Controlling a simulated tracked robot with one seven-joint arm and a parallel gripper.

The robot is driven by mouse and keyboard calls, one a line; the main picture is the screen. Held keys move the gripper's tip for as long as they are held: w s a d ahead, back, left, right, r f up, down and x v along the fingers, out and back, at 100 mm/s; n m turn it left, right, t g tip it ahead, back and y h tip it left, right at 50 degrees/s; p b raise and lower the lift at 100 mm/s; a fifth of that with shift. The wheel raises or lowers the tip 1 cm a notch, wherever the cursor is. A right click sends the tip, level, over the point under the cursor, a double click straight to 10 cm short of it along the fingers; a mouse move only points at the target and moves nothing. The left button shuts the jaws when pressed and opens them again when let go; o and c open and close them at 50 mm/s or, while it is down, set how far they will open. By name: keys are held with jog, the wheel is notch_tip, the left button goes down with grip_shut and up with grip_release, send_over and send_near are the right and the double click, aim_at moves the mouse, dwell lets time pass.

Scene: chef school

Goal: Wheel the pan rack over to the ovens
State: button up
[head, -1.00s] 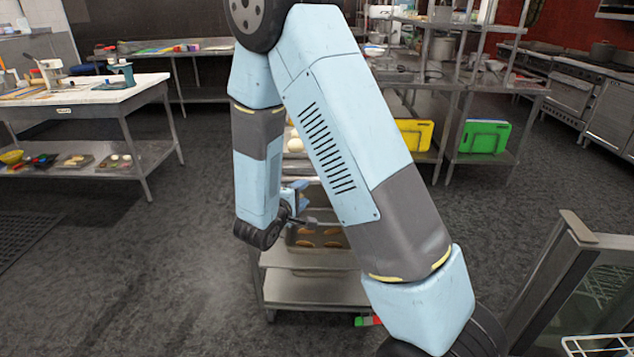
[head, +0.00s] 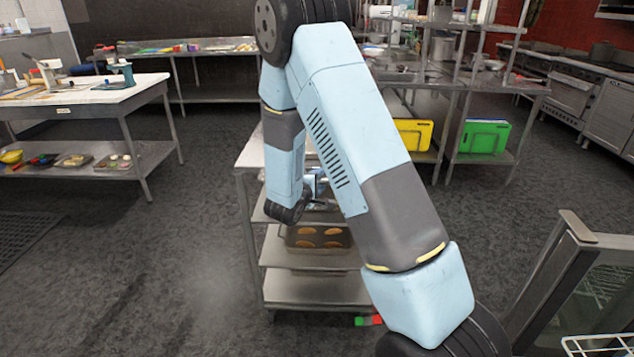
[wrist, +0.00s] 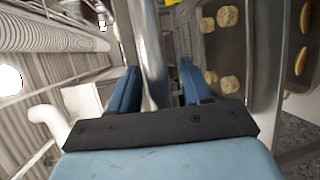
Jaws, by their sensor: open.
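The pan rack (head: 315,288) is a metal shelf unit behind my arm in the head view. A tray of oval buns (head: 318,238) sits on a middle shelf; my arm hides much of the upper part. My gripper (head: 317,182) is at the rack's front, partly hidden by my wrist. In the wrist view, its two blue fingers (wrist: 158,85) are open, with an upright metal post (wrist: 151,50) showing between them. I cannot tell whether they touch it. Ovens (head: 570,98) with ranges line the back right wall.
A glass-doored appliance (head: 570,285) with wire racks stands close at the lower right. A worktable (head: 90,92) is at the left, and metal shelving (head: 440,90) with a green board (head: 484,137) stands behind. The floor left of the rack is clear.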

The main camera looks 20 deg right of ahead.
jog(key=shift+c, duration=0.4)
grip_shut()
jog(key=shift+s, duration=0.1)
